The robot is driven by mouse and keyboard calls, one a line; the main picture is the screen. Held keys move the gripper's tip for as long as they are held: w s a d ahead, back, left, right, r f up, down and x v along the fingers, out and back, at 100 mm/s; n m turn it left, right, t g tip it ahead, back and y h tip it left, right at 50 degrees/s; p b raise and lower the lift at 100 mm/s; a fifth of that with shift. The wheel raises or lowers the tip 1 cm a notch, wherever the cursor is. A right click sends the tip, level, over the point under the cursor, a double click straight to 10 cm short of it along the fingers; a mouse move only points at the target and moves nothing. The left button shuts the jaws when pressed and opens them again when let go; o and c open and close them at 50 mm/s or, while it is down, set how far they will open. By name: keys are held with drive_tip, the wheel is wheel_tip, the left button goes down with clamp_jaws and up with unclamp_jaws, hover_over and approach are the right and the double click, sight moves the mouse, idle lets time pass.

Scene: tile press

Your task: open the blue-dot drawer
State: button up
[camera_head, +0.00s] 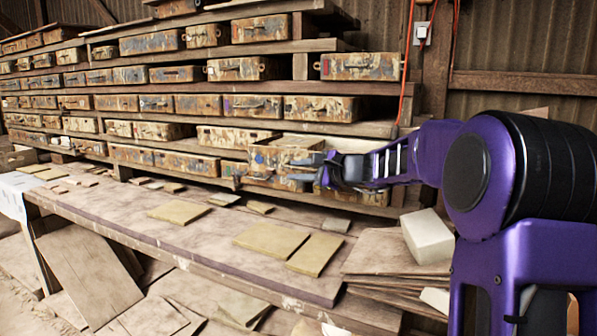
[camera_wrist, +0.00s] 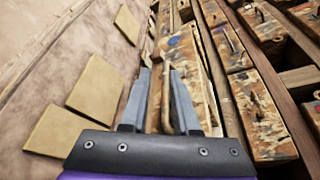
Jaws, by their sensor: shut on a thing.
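The blue-dot drawer (camera_head: 262,166) is a worn, mottled tan and brown box front in the lower right of the drawer stack. Its blue dot (camera_head: 259,158) shows on the left of the front, and also in the wrist view (camera_wrist: 174,41). The drawer seems to stand out a little from its neighbours; how far is hard to tell. My gripper (camera_head: 306,168) is at the right part of this front. In the wrist view my gripper (camera_wrist: 163,78) has its two fingers on either side of the drawer's brown bar handle (camera_wrist: 168,101), shut on it.
A long wooden bench (camera_head: 140,222) with several flat tan tiles (camera_head: 271,240) runs below the stack. A pale block (camera_head: 427,237) sits on stacked boards near my arm. More drawers (camera_head: 239,107) fill shelves above and left. An orange cord (camera_head: 405,70) hangs at the right.

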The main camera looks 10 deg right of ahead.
drive_tip(key=shift+d, duration=0.25)
idle(0.3)
drive_tip(key=v, duration=1.7)
drive_tip(key=shift+s, duration=0.3)
drive_tip(key=shift+r, duration=0.1)
